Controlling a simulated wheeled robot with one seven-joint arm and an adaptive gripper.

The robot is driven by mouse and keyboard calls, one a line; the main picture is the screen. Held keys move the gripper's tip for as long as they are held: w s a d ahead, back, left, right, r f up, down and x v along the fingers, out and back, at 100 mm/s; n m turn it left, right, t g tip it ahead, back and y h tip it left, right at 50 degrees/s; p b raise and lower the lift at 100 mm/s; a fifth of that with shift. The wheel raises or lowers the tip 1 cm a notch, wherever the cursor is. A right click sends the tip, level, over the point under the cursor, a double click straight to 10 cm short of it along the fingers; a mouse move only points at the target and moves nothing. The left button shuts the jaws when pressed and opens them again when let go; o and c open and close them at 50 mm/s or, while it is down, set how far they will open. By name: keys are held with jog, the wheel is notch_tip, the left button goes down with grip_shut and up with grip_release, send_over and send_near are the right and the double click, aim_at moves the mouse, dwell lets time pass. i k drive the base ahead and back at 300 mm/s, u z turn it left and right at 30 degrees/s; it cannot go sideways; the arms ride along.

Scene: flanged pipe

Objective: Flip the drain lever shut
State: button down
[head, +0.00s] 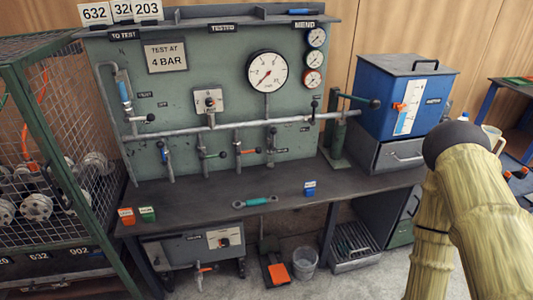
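A grey horizontal pipe (235,127) runs across the green panel (195,85). Another valve with a red-orange handle (205,268) sits on the front of the low unit under the bench. The labels are too small to read, so I cannot tell which lever is the drain. My gripper is not in view; only part of my arm shows at the right.
The bench top (210,200) is mostly clear, with a teal-handled tool (255,202) and small coloured blocks on it. A wire cage (50,160) stands left. A blue tank (405,98) stands right. A bucket (305,263) stands on the floor.

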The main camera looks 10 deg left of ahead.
aim_at(273, 131)
jog(key=u, duration=0.9)
jog(key=i, duration=0.5)
jog(key=z, duration=0.1)
